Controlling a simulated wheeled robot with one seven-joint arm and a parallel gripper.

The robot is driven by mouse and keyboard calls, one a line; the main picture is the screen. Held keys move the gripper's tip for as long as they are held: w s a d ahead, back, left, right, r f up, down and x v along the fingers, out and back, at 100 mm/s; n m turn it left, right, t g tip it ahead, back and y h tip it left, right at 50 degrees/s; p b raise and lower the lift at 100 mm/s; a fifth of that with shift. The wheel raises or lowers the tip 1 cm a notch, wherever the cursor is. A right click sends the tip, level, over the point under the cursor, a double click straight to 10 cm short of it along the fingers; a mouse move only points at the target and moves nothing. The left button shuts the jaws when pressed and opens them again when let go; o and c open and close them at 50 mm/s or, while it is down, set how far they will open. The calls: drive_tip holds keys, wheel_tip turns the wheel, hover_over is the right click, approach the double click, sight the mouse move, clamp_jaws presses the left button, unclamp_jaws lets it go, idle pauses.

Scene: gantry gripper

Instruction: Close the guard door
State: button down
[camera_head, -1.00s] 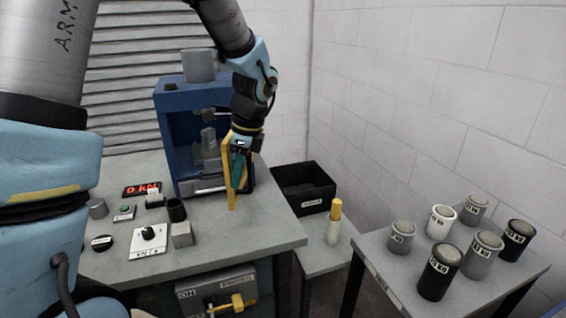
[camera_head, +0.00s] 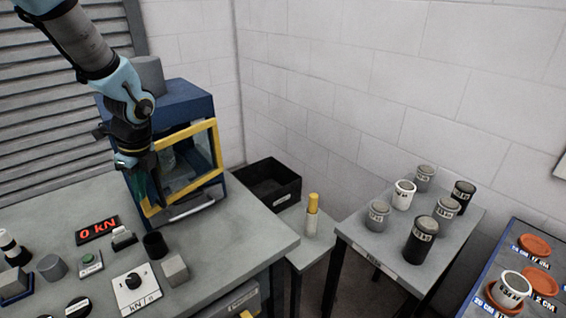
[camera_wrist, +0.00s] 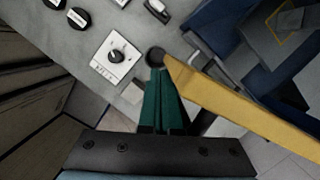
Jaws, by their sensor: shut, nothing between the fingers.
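The guard door (camera_head: 190,132) is a yellow frame with a clear panel, standing across the front of the blue press (camera_head: 172,106). Whether it is fully closed against the press I cannot tell. My gripper (camera_head: 160,200) is shut and empty, beside the door's left edge. In the wrist view the green fingers (camera_wrist: 160,82) point past the yellow door frame (camera_wrist: 240,101), which runs diagonally to the right. Whether fingers and frame touch is unclear. My arm hides the press's left front side.
On the bench in front of the press are a black cup (camera_head: 155,246), a grey block (camera_head: 174,270), a knob box (camera_head: 135,287) and a red "0 kN" display (camera_head: 97,230). A black bin (camera_head: 270,183) stands to the right. A side table holds several weights.

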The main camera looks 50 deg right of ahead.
drive_tip(key=shift+m, duration=0.9)
drive_tip(key=shift+w+a+p, duration=0.2)
drive_tip(key=shift+w+p, duration=0.5)
drive_tip(key=shift+w, duration=1.35)
drive_tip(key=shift+s, duration=0.1)
